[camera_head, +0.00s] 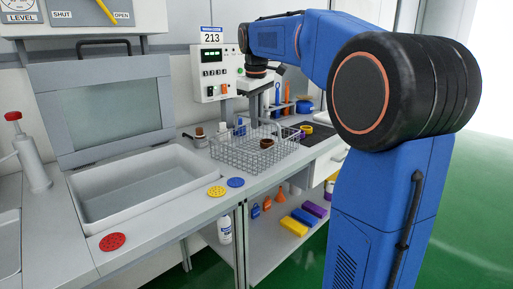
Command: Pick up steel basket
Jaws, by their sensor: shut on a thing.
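The steel basket (238,159) is a wire-mesh basket with a raised handle. It is on or just above the grey counter, right of the sunken basin; I cannot tell whether its base touches the counter. A brown round item (267,143) shows in or behind the basket. My gripper (264,112) hangs from my blue arm over the back of the basket, at its handle. It is shut on the basket's handle. The fingertips are small and partly hidden here.
The basin (140,192) with a raised lid (105,108) lies left. Red (112,242), yellow (217,191) and blue (236,182) discs lie along the front edge. A control box (213,75) is on the wall behind. Coloured blocks (294,226) sit on the lower shelf.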

